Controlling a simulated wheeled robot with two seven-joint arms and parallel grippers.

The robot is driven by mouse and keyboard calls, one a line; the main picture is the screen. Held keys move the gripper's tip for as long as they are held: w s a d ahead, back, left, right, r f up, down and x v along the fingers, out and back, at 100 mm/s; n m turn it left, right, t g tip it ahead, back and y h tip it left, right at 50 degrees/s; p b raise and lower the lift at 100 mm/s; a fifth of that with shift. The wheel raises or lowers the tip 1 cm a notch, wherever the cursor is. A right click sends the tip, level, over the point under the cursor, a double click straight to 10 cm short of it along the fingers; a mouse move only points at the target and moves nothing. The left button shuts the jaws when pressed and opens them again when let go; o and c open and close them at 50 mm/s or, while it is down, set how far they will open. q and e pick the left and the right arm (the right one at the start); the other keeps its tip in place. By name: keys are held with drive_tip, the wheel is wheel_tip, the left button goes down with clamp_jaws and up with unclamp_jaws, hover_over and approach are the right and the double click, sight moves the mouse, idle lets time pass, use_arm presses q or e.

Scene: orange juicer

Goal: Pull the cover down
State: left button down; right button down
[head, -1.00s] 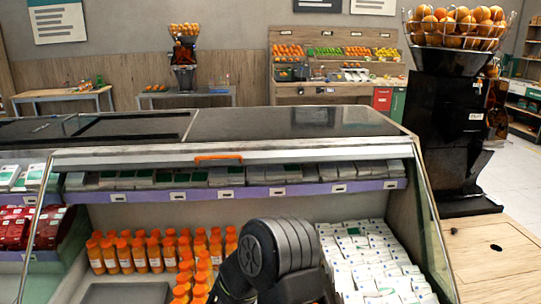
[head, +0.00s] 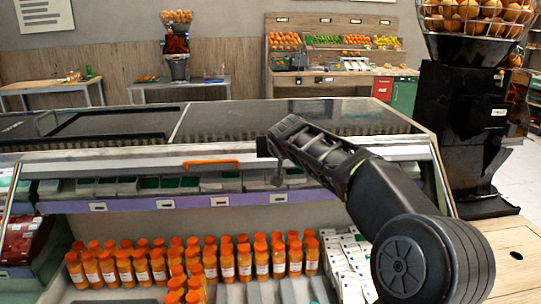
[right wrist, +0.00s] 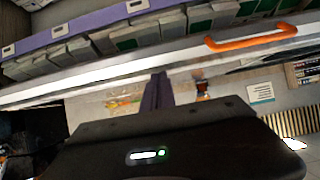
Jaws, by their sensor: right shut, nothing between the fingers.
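The cover's pale front rail (head: 120,160) runs along the top front edge of the display case. An orange handle (head: 211,163) is fixed on it, and the handle also shows at the upper right of the right wrist view (right wrist: 250,38). My right gripper (head: 264,147) is at the rail's height, to the right of the handle and apart from it. In the right wrist view its fingers (right wrist: 157,88) are together and empty, with the tips near the rail. I cannot tell whether they touch it. My left gripper is out of view.
Inside the case stand several orange juice bottles (head: 245,262) and white packs (head: 345,262), below a shelf with a purple edge (head: 155,203). A black juicer (head: 455,125) with a basket of oranges (head: 470,17) stands to the right, beside a wooden counter (head: 512,254).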

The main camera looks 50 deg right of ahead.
sight(271, 163)
drive_tip(key=shift+w+f, duration=0.1)
drive_tip(key=p+x, duration=0.4)
drive_tip(key=x, duration=0.4)
drive_tip(key=shift+w+d+p, duration=0.25)
drive_tip(key=shift+p, duration=0.15)
drive_tip(key=shift+w+d+f, duration=0.3)
drive_tip(key=shift+w+f, duration=0.1)
drive_tip(key=shift+f, duration=0.1)
